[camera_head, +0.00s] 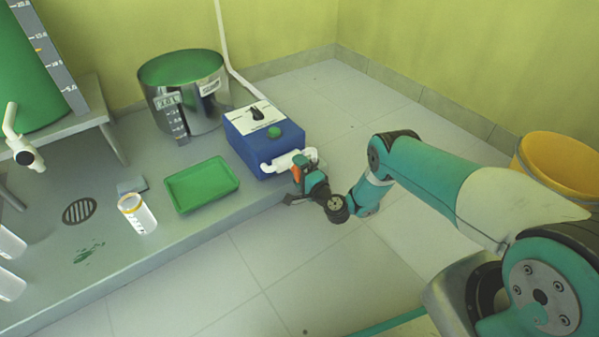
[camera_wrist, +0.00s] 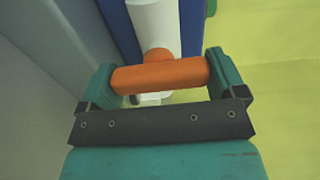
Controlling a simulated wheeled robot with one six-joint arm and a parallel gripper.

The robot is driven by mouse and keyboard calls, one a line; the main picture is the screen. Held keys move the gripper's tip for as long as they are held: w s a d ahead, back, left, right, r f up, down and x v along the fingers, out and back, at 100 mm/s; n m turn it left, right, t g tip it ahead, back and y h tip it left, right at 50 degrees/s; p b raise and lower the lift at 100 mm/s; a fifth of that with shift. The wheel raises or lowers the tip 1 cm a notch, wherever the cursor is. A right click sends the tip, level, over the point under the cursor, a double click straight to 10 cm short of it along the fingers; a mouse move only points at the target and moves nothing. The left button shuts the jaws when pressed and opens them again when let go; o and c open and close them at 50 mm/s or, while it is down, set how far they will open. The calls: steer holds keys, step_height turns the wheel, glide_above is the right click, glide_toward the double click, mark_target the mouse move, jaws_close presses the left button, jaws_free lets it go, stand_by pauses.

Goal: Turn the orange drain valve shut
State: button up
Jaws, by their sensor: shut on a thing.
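The orange drain valve handle (camera_wrist: 158,76) sits on a white pipe (camera_wrist: 153,22) in the wrist view. My gripper (camera_wrist: 160,78) is shut on the handle, with a teal finger at each end of it. In the head view, the white pipe (camera_head: 282,164) comes out of the front of a blue box (camera_head: 258,150). There my gripper (camera_head: 301,172) is at the pipe's end, and only a small piece of the orange handle (camera_head: 295,175) shows beside the fingers. The handle lies across the pipe in the wrist view. The valve body is mostly hidden in the head view.
The blue box carries a black knob (camera_head: 259,113) and a green button (camera_head: 274,132). A green tray (camera_head: 201,185), a white jar (camera_head: 137,213) and a steel pot (camera_head: 184,94) stand on the grey platform. A yellow bin (camera_head: 558,160) is at right. The tiled floor in front is clear.

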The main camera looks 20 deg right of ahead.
stand_by(0.6)
steer(key=o, duration=0.6)
steer(key=shift+o, duration=0.2)
steer(key=shift+s, duration=0.1)
steer(key=shift+s+d+r+p, duration=0.1)
steer(key=shift+s+p, duration=0.2)
steer(key=shift+p, duration=0.2)
steer(key=p+v, duration=1.5)
steer(key=v, duration=0.1)
steer(key=shift+s, duration=0.35)
